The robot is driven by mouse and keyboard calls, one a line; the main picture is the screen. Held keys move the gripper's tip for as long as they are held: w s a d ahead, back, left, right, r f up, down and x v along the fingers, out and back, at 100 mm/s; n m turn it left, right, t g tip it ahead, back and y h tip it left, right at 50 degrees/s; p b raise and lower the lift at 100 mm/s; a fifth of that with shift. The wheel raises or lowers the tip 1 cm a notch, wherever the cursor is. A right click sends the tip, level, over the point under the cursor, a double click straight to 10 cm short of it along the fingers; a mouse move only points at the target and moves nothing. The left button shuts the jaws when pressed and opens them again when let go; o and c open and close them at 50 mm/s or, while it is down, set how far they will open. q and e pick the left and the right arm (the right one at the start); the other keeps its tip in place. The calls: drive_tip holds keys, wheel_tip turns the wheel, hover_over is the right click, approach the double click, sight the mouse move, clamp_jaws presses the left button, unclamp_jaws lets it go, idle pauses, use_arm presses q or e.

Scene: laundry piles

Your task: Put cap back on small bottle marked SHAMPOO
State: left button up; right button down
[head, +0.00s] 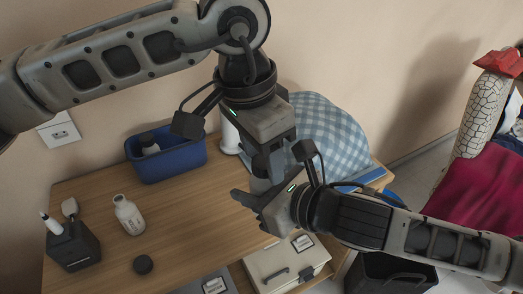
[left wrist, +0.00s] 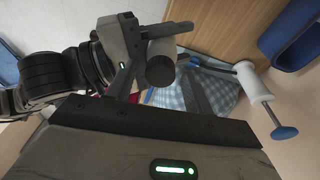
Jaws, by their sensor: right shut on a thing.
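A small white bottle (head: 128,216) with a grey print too small to read stands on the wooden table at the left in the head view.
A blue bin (head: 165,160) with a bottle inside stands at the table's back. A dark holder (head: 72,247) with brushes is at the left. Checked blue cloth (head: 325,135) is piled behind the grippers, near a white roller (left wrist: 257,84). The table's middle is clear.

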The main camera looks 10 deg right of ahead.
use_arm(q)
drive_tip(key=shift+r, duration=2.3)
drive_tip(key=shift+c, duration=0.3)
